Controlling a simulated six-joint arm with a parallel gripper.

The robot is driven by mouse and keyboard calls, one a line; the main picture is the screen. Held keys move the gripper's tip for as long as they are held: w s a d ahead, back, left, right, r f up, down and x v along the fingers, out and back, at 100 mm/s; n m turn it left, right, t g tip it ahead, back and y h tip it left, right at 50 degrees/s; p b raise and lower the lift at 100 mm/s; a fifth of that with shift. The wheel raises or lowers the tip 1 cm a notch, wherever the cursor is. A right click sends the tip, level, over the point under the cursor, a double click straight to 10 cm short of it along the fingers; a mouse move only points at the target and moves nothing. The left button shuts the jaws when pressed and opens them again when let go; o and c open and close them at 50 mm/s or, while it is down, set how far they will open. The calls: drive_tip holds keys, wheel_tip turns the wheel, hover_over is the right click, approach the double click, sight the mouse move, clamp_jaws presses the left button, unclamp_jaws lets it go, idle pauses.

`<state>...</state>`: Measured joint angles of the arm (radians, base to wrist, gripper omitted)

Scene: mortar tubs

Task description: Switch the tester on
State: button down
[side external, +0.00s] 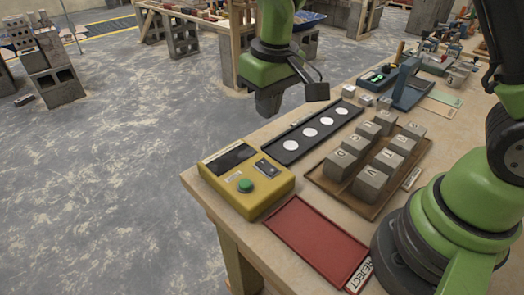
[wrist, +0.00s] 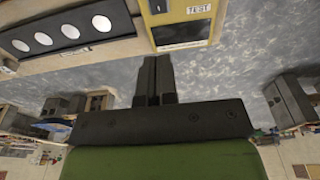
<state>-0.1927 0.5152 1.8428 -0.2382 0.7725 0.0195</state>
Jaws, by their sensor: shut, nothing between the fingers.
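The tester is a yellow box (side external: 235,201) at the near left corner of the bench in the side view. Its top has a dark display window (side external: 230,158), a round green button (side external: 245,186) and a small dark switch (side external: 266,168). The tester (wrist: 146,22) is partly in the wrist view at the top, with its dark display (wrist: 182,32) and a TEST label; the rest is cut off. My gripper (side external: 268,106) is above and behind the tester, apart from it. In the wrist view its fingers (wrist: 154,72) are together and empty.
A black tray (side external: 312,132) with several white discs lies beside the tester. A wooden tray (side external: 317,182) of grey lettered cubes and a red reject tray (side external: 315,234) are nearby. Tools and a blue device crowd the bench's far end. Open floor lies left of the bench.

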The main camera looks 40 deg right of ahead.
sight(265, 165)
drive_tip(key=f, duration=0.4)
drive_tip(key=w+f, duration=0.1)
drive_tip(key=f, duration=0.7)
drive_tip(key=shift+w+f, duration=0.15)
drive_tip(key=shift+w, duration=0.1)
drive_tip(key=shift+f, duration=0.25)
drive_tip(key=shift+s+r, duration=0.35)
drive_tip(key=shift+s, duration=0.35)
wheel_tip(265, 165, up, 14)
drive_tip(key=s, duration=0.1)
drive_tip(key=shift+s, duration=0.35)
